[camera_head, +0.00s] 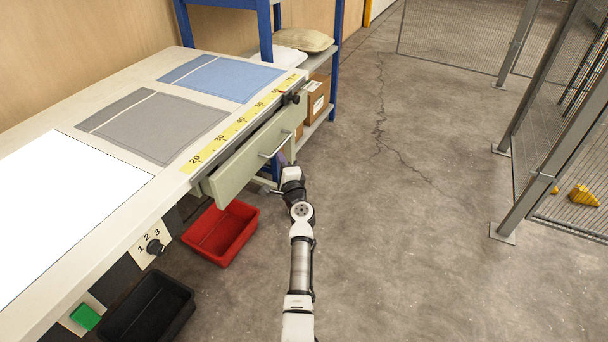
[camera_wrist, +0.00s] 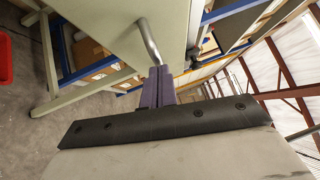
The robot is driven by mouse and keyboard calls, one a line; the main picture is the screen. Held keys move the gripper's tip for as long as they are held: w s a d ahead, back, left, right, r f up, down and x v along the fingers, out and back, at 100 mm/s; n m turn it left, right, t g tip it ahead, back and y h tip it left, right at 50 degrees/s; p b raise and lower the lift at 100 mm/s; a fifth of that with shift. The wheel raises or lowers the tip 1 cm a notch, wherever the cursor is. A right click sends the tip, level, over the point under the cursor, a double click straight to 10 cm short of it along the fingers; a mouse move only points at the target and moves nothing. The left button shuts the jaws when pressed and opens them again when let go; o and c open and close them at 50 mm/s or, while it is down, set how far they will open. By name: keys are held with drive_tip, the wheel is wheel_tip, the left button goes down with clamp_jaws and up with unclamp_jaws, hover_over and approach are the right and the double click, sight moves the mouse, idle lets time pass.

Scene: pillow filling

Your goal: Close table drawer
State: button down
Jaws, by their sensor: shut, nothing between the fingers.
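The table drawer (camera_head: 240,165) is pale green and stands partly pulled out from under the front edge of the table (camera_head: 140,190). Its bar handle (camera_head: 273,146) is on the drawer front. In the wrist view, the drawer front (camera_wrist: 110,22) fills the upper middle, and the handle (camera_wrist: 150,42) is just beyond the fingertips. My gripper (camera_head: 283,160) is at the right part of the drawer front, close to the handle. In the wrist view, its purple fingers (camera_wrist: 159,72) are together and empty. I cannot tell whether they touch the drawer or handle.
A red bin (camera_head: 222,232) and a black bin (camera_head: 150,308) are on the floor under the table. A shelf with cardboard boxes (camera_head: 316,98) and a beige pillow (camera_head: 303,39) stands behind. The floor to the right is free up to a mesh fence (camera_head: 525,120).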

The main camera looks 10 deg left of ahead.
sight(258, 157)
drive_tip(key=a, duration=0.2)
drive_tip(key=w+a+b, duration=0.1)
drive_tip(key=a, duration=0.2)
drive_tip(key=w+a+b, duration=0.1)
drive_tip(key=a, duration=0.1)
drive_tip(key=shift+w+a, duration=0.25)
drive_tip(key=shift+a, duration=0.15)
drive_tip(key=shift+a+r, duration=0.15)
drive_tip(key=shift+a, duration=0.1)
